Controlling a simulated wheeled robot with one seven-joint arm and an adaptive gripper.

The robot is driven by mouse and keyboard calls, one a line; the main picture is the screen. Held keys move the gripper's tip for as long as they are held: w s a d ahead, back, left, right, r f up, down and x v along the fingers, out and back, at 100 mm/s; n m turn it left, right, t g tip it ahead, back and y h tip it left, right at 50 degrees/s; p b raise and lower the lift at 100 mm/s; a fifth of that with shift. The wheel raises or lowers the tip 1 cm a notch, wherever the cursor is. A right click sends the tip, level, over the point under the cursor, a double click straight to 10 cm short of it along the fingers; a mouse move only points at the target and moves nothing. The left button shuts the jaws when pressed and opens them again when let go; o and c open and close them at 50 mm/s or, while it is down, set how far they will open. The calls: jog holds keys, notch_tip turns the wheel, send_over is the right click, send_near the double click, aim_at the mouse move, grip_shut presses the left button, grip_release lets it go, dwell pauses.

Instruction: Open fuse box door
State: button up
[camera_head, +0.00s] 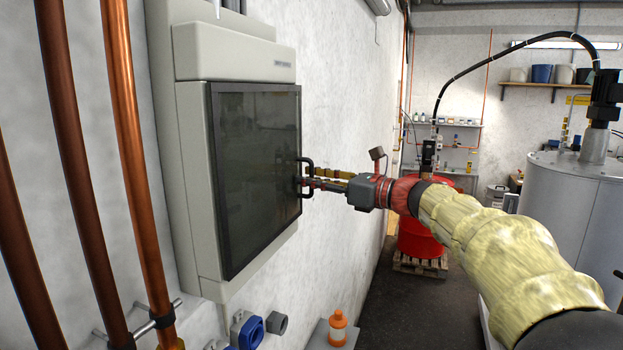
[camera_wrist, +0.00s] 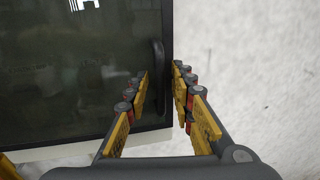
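The fuse box (camera_head: 190,130) is a light grey cabinet on the white wall, at the left of the head view. Its dark, glassy door (camera_head: 255,150) looks closed; it also fills the left half of the wrist view (camera_wrist: 75,80). A black upright bar handle (camera_head: 306,164) sits near the door's right edge and shows in the wrist view (camera_wrist: 158,60). My gripper (camera_head: 312,180) is at the handle, coming from the right. In the wrist view, its yellow and red fingers (camera_wrist: 161,75) are apart, one on each side of the handle. A gap shows beside the handle.
Copper and brown pipes (camera_head: 130,150) run up the wall left of the box. A red drum (camera_head: 420,235) on a pallet and a large grey tank (camera_head: 570,200) stand behind at right. Wall right of the door is bare.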

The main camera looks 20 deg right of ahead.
grip_shut()
jog(key=shift+d, duration=0.1)
dwell(0.8)
